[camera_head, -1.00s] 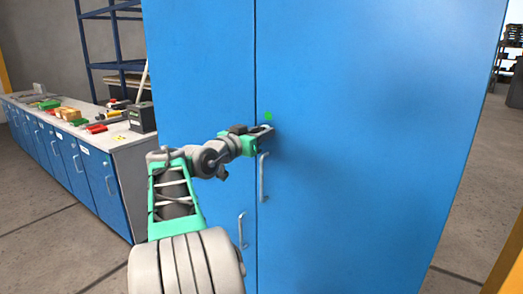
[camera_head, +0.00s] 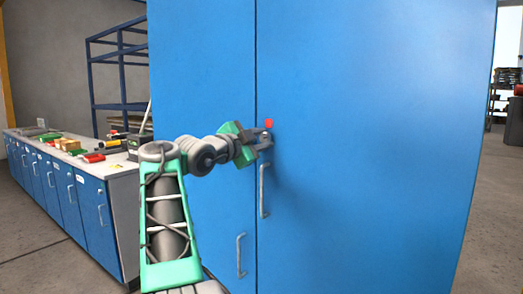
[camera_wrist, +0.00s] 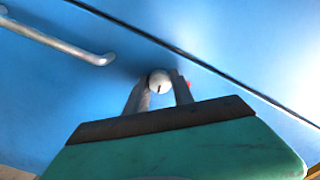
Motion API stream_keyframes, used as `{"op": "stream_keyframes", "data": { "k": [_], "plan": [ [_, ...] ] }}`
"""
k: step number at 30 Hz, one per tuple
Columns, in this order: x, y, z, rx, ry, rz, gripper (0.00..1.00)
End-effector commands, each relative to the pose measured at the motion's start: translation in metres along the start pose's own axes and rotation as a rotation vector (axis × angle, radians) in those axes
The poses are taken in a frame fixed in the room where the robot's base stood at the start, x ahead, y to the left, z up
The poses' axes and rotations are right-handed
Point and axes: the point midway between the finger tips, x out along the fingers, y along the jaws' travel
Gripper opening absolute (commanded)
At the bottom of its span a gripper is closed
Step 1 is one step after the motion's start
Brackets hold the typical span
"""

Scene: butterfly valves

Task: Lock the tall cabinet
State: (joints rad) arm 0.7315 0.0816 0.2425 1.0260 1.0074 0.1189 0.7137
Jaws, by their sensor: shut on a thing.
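The tall blue cabinet (camera_head: 360,90) fills the middle of the head view, with both doors closed along a vertical seam. A round pale lock knob with a dark slot (camera_wrist: 159,82) sits near the seam in the wrist view. My gripper (camera_head: 266,138) is shut on this knob, one finger on each side of it. A small red light (camera_head: 269,123) glows just above the knob; a bit of it also shows behind the right finger in the wrist view (camera_wrist: 188,84). A metal door handle (camera_head: 263,190) is below the knob, and a second handle (camera_head: 240,255) is lower on the left door.
A low workbench with blue cupboards (camera_head: 80,200) stands to the left, with small boxes and tools on top. A blue shelf rack (camera_head: 118,70) is behind it. Shelving (camera_head: 507,90) stands far right. Grey floor is open on both sides.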

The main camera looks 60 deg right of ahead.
Motion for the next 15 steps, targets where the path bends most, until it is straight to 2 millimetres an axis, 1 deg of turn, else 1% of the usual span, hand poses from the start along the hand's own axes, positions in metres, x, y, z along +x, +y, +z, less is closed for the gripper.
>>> {"op": "stream_keyframes", "data": {
  "k": [1,6,15],
  "plan": [
    [0.0002,0.0028,0.0024,0.034,0.001,0.0,0.0],
    [0.0001,0.0018,0.0012,0.136,0.001,0.001,0.0],
    [0.0003,0.0008,0.0006,0.226,0.001,0.002,0.0]
  ]
}}
